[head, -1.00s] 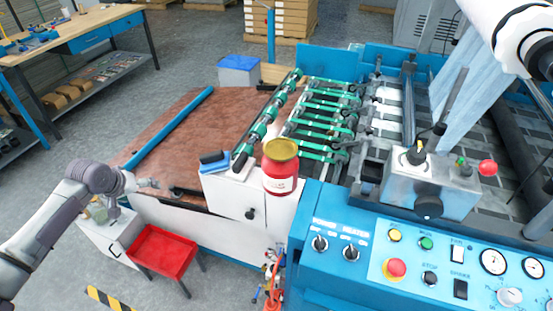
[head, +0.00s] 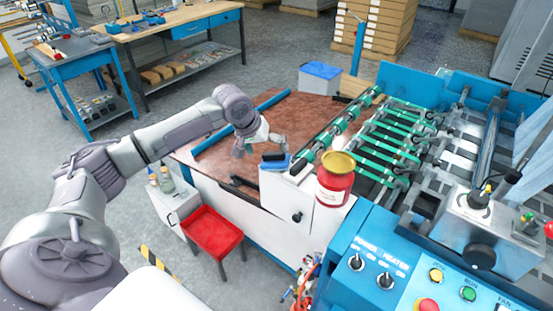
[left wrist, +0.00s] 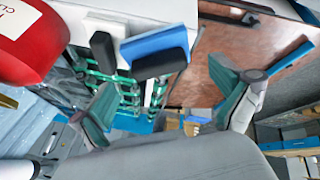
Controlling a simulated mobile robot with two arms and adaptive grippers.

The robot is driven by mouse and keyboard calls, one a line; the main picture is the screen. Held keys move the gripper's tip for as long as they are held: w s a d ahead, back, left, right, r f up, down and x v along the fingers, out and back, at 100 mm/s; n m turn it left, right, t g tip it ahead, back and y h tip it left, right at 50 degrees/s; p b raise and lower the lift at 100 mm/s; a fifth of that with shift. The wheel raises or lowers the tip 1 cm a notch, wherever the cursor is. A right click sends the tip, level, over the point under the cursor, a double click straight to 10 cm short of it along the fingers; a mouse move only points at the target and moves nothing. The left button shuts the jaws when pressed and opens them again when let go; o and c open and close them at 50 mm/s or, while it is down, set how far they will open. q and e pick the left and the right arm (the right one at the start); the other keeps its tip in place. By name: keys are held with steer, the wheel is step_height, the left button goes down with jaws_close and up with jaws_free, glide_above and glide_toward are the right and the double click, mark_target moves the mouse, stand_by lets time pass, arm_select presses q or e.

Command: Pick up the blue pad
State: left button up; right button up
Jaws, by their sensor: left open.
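The blue pad (head: 275,163) has a dark grip on top and lies on the white ledge of the machine, left of the red can. In the left wrist view the pad (left wrist: 152,42) shows beyond and between the fingertips, its dark grip toward the camera. My left gripper (head: 262,149) is open and empty, just above and to the left of the pad. In the left wrist view my left gripper (left wrist: 162,62) has its fingers spread wide, apart from the pad as far as I can tell. My right gripper is not in view.
The red can (head: 334,182) with a yellow lid stands close right of the pad. Green-banded rollers (head: 350,120) lie behind it. The brown tabletop (head: 290,112) is mostly clear.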

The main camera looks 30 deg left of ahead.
mark_target(272, 154)
arm_select(q)
steer(key=shift+w+d+f, duration=0.1)
steer(key=shift+f, duration=0.15)
steer(key=p+x, duration=0.2)
steer(key=x, duration=0.1)
steer(key=shift+w+f, duration=0.2)
steer(key=shift+f, duration=0.1)
steer(key=shift+w+d+f, duration=0.1)
steer(key=shift+w+f, duration=0.15)
steer(key=shift+f, duration=0.25)
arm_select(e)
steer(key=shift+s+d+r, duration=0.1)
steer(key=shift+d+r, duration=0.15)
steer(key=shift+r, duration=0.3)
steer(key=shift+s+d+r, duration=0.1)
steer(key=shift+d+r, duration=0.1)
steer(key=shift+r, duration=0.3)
arm_select(q)
steer(key=shift+r, duration=0.1)
steer(key=c, duration=0.9)
